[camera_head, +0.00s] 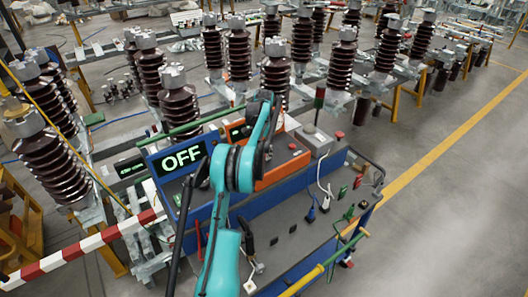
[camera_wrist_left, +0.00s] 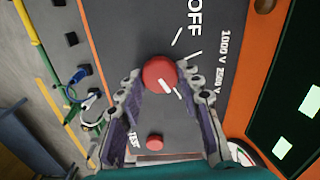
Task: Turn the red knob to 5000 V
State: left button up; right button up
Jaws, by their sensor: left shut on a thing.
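In the left wrist view the red knob (camera_wrist_left: 157,70) sits on a dark grey panel (camera_wrist_left: 125,35). My left gripper (camera_wrist_left: 160,76) is shut on it, one finger on each side. The knob's white mark points to the lower right of the picture, away from the word OFF (camera_wrist_left: 195,18). White labels 1000 V and 2500 V (camera_wrist_left: 222,62) stand to its right; no 5000 V label is readable. In the head view my teal left arm reaches over the orange-edged tester (camera_head: 280,172) and hides the gripper. A tilted display (camera_head: 180,158) reads OFF in large letters. My right gripper is not in view.
A smaller red button (camera_wrist_left: 155,142) lies between my fingers, near the palm. A dark panel with green lit patches (camera_wrist_left: 283,148) is at the right. In the head view, brown insulators (camera_head: 275,75) stand behind the blue cart (camera_head: 290,255), which carries loose leads.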

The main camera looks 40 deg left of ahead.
aim_at(264, 153)
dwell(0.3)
pick_arm(q)
jog(key=o, duration=1.2)
jog(key=shift+c, duration=0.2)
notch_tip(264, 153, up, 12)
